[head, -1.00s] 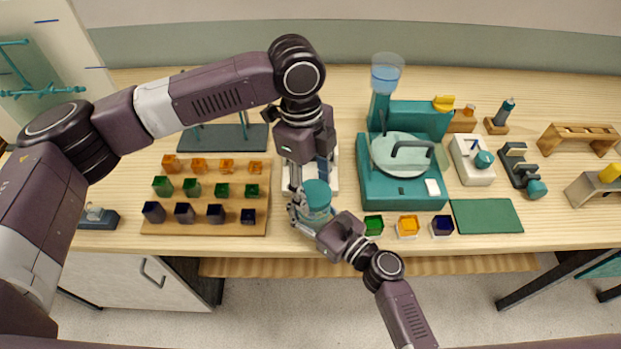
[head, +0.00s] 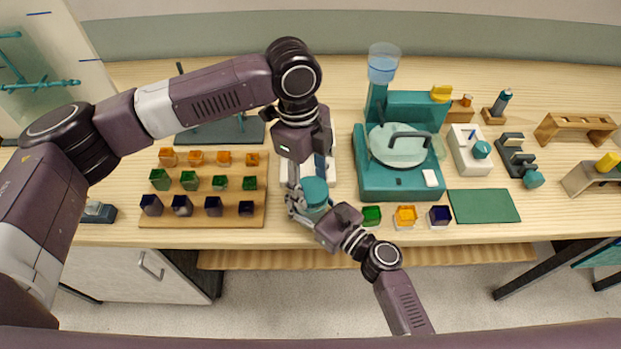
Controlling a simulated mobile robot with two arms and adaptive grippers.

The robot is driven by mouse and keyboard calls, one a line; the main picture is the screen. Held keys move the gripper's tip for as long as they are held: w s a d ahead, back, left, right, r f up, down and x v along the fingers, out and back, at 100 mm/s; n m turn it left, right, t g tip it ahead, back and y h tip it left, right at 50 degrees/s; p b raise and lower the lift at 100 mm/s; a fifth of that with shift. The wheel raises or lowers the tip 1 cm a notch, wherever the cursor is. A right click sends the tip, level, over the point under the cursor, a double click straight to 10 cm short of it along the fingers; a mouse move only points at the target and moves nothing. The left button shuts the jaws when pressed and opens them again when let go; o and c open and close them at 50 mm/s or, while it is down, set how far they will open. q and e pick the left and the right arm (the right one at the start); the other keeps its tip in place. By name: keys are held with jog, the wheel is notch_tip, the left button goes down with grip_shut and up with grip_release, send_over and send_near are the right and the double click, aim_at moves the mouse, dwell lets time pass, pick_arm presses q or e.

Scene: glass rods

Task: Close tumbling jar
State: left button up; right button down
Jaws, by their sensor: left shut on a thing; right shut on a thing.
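The tumbling jar (head: 316,212) stands near the table's front edge, with a round teal lid (head: 314,190) at its top. My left gripper (head: 312,176) comes down from above and is shut on the lid. My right gripper (head: 300,204) reaches in from the front and is shut around the jar's body. The fingers hide much of the jar, and I cannot tell whether the lid is fully seated on it.
A wooden board (head: 204,221) with rows of coloured cubes lies to the left. A teal machine (head: 400,182) with a round plate stands to the right. Several small coloured trays and a green mat (head: 484,206) lie along the front right.

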pick_arm(q)
jog(key=shift+f, duration=0.55)
dwell(0.4)
jog(key=m, duration=0.5)
jog(key=shift+d+y, duration=0.1)
jog(key=shift+y, duration=0.2)
jog(key=m, duration=0.5)
jog(key=shift+w+m+g+y, duration=0.1)
jog(key=shift+m+g+y, duration=0.2)
jog(key=m, duration=0.5)
jog(key=shift+d+m+y, duration=0.15)
jog(key=shift+m+y, duration=0.15)
jog(key=shift+m, duration=0.1)
jog(key=m, duration=0.7)
jog(key=shift+t+y, duration=0.3)
jog(key=shift+t, duration=0.1)
jog(key=o, duration=0.7)
